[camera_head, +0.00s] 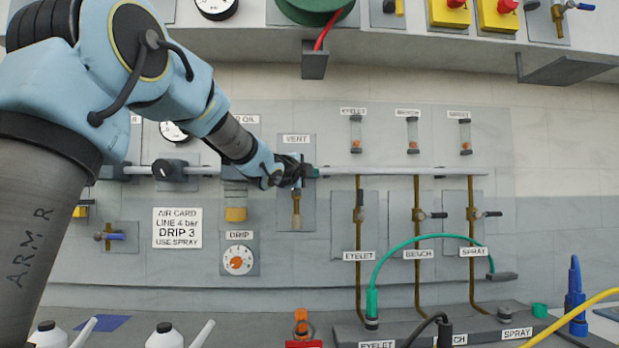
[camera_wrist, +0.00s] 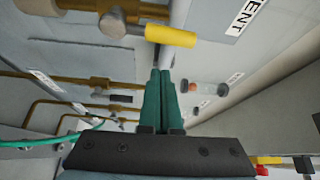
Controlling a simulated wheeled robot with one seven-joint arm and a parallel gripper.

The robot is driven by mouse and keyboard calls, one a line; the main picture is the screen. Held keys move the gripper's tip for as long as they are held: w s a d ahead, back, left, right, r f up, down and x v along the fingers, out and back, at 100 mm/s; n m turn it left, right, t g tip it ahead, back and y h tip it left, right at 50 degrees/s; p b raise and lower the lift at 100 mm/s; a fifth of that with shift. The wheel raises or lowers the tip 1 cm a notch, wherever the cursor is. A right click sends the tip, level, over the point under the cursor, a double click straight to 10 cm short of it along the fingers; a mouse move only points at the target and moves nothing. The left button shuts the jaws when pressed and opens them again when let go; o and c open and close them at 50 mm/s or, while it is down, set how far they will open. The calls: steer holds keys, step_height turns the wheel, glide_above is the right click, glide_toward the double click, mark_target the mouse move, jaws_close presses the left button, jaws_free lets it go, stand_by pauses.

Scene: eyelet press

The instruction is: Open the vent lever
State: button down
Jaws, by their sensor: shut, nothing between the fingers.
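The vent lever shows in the wrist view as a short yellow handle (camera_wrist: 170,37) on a brass valve (camera_wrist: 114,24), next to the VENT label (camera_wrist: 246,14). My gripper (camera_wrist: 158,72) has its two green fingers together and empty. Its tips are just short of the yellow handle in that picture; I cannot tell whether they touch. In the head view my gripper (camera_head: 314,172) is in front of the vent panel below the VENT label (camera_head: 296,139). The brass vent fitting (camera_head: 296,210) shows below it; the yellow handle is hidden there.
A grey pipe (camera_head: 410,171) runs across the wall at gripper height. To the right are brass drop pipes with valves labelled EYELET, BENCH and SPRAY (camera_head: 472,252). A drip dial (camera_head: 239,260) is below left. A shelf (camera_head: 240,45) overhangs above.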

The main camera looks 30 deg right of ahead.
steer(key=b+v, duration=0.1)
steer(key=v, duration=0.9)
steer(key=shift+s+d+r+b, duration=0.2)
steer(key=shift+r+b, duration=0.05)
steer(key=shift+b, duration=0.1)
